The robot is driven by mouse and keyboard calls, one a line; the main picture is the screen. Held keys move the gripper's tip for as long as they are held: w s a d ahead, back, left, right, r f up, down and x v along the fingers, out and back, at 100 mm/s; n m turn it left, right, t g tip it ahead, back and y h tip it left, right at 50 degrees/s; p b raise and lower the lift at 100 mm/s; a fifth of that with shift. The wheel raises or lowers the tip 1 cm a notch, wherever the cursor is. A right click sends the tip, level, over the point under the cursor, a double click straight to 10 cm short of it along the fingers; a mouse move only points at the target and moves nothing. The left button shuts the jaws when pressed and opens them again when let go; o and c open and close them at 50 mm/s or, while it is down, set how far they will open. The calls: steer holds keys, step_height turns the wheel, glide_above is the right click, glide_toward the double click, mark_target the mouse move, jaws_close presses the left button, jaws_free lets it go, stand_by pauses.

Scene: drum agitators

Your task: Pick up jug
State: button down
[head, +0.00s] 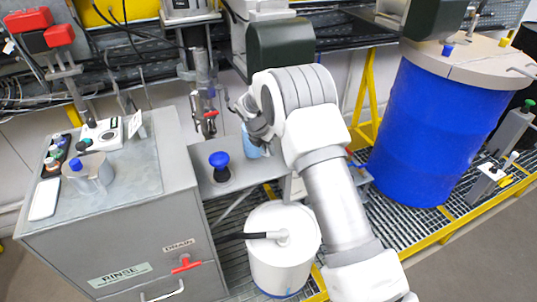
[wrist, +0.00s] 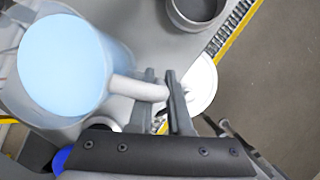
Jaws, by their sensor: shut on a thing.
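The jug (wrist: 62,65) is a clear vessel with light blue contents and a whitish handle (wrist: 130,88), at the left of the wrist view. My gripper (wrist: 160,80) has its two fingers closed on that handle. In the head view the jug (head: 251,143) is a light blue patch beside my gripper (head: 243,118), over the grey shelf (head: 240,176). My gripper and arm hide much of it there. I cannot tell whether its base touches the shelf.
A blue-topped knob (head: 219,160) stands on the shelf, left of the jug. A white drum (head: 283,262) stands below; a blue drum (head: 435,125) is at right. A red-handled tap (head: 209,116) hangs close behind.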

steer(key=s+d+r, duration=0.2)
steer(key=s+r, duration=0.1)
steer(key=s, duration=0.2)
steer(key=s+d+r+b, duration=0.1)
steer(key=s+d+r, duration=0.1)
steer(key=s+r, duration=0.2)
steer(key=shift+s+d, duration=0.35)
steer(key=shift+s, duration=0.35)
steer(key=shift+s+d, duration=0.1)
stand_by(0.4)
